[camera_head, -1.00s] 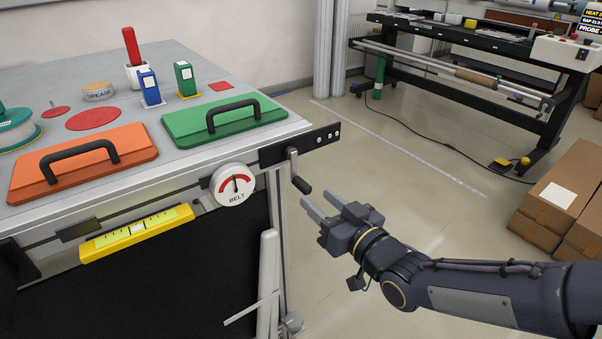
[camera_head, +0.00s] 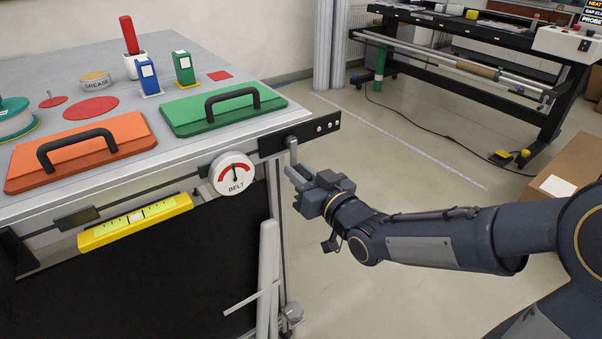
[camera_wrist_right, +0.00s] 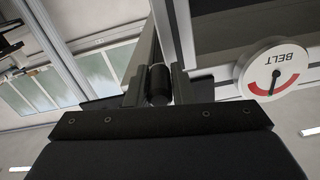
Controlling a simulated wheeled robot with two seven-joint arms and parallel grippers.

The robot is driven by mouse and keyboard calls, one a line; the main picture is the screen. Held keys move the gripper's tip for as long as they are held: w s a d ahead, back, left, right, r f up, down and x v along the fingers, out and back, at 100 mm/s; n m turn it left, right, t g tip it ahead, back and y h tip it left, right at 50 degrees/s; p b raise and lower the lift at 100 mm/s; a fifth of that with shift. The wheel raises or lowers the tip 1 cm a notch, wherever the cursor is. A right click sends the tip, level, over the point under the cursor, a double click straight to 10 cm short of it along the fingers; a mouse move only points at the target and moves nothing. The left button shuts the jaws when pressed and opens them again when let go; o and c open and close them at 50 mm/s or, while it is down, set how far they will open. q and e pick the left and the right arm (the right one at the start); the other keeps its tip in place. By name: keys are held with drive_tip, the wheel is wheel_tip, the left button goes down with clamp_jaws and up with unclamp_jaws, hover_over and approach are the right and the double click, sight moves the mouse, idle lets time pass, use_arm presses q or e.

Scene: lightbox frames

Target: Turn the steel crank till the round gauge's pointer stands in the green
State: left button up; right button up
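The steel crank (camera_head: 292,148) hangs from a black bracket at the table's front right corner. Its dark handle (camera_wrist_right: 158,85) stands between the fingers of my right gripper (camera_head: 298,174), which look closed against both its sides in the right wrist view (camera_wrist_right: 158,92). The round white gauge (camera_head: 232,174), marked BELT, is on the table's front edge left of the crank. It has a red arc, and its dark pointer stands roughly upright. The green part is too small to make out clearly. In the right wrist view the gauge (camera_wrist_right: 272,70) appears upside down. My left gripper is not in view.
On the table (camera_head: 190,88) are an orange lid (camera_head: 120,130) and a green lid (camera_head: 185,117) with black handles. A yellow level (camera_head: 135,220) is on the front below the edge. Cardboard boxes (camera_head: 575,160) stand at the right, with open floor between.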

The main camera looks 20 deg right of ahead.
clamp_jaws()
drive_tip(key=d+r+n+b, duration=0.1)
drive_tip(key=n+b, duration=0.1)
drive_tip(key=n, duration=0.2)
drive_tip(key=w+d+r+n+b, duration=0.1)
drive_tip(key=d+n+b, duration=0.1)
drive_tip(key=n, duration=0.3)
drive_tip(key=w+d+r+n+b, duration=0.1)
drive_tip(key=d+n+b, duration=0.1)
drive_tip(key=n, duration=0.3)
drive_tip(key=shift+d+r+b, duration=0.1)
drive_tip(key=shift+r+b, duration=0.3)
drive_tip(key=shift+b, duration=0.4)
drive_tip(key=r+n, duration=0.2)
drive_tip(key=n, duration=0.1)
drive_tip(key=shift+d+n, duration=0.15)
drive_tip(key=shift+n, duration=0.15)
drive_tip(key=n, duration=0.1)
drive_tip(key=r+n, duration=0.1)
drive_tip(key=n, duration=0.1)
drive_tip(key=shift+r+n, duration=0.3)
drive_tip(key=shift+s+a+r+n, duration=0.1)
drive_tip(key=shift+a+r+n, duration=0.15)
drive_tip(key=shift+n, duration=0.4)
drive_tip(key=shift+s+a+r+n, duration=0.15)
drive_tip(key=shift+r+n, duration=0.2)
drive_tip(key=shift+n, duration=0.3)
